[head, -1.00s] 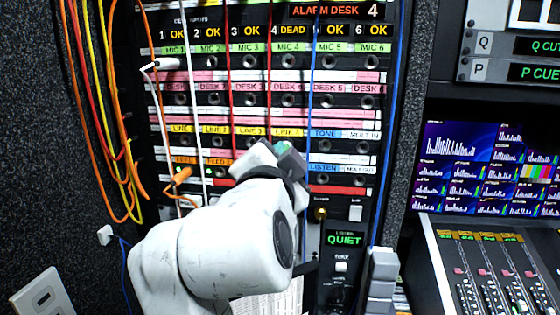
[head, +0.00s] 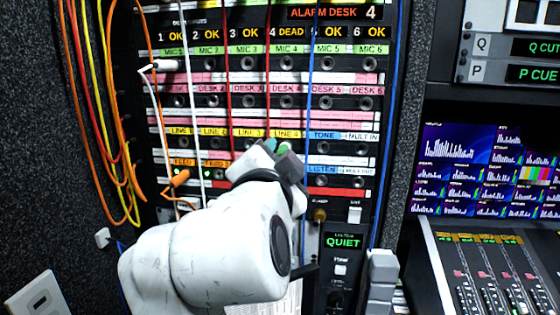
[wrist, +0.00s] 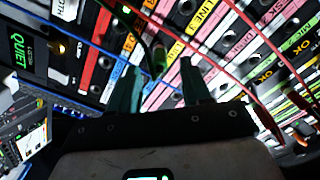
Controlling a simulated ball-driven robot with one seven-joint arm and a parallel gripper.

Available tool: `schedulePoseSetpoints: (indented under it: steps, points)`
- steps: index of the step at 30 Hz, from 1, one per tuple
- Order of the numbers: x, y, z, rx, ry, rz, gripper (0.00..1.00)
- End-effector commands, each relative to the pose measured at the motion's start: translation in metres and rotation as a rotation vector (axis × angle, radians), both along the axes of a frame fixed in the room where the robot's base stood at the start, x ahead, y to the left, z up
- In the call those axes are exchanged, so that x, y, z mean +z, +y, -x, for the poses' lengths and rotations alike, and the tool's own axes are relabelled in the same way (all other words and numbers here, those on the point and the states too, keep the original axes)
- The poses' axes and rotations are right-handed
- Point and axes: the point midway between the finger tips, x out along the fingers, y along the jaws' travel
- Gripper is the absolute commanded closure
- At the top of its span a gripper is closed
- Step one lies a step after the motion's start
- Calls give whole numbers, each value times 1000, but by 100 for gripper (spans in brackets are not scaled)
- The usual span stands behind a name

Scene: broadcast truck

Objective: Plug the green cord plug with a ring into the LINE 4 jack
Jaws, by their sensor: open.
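In the wrist view, the green plug (wrist: 158,60) stands between the two teal fingers of my open gripper (wrist: 160,67), with a gap on both sides. Its dark cord runs up and left. The plug is in front of or in the jack row beside a yellow LINE label (wrist: 176,50); I cannot tell whether it is seated, and its ring is too small to make out. In the head view, my gripper (head: 277,148) is at the panel just under the yellow LINE 4 label (head: 287,134). It hides the LINE 4 jack and most of the plug.
Red and blue cords hang down the patch panel near my gripper, including a blue cord (head: 309,90) on its right. A white plug (head: 163,65) and an orange plug (head: 180,178) sit at left. A mixing desk (head: 490,270) stands at right.

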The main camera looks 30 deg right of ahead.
Motion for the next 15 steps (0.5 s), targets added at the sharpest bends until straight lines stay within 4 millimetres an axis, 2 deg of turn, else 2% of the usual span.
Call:
schedulePoseSetpoints:
  steps: [9, 15]
  points:
    - [-2, 36, 48, 4, -4, -1, 52]
    - [-2, 51, 70, 1, -2, -1, 52]
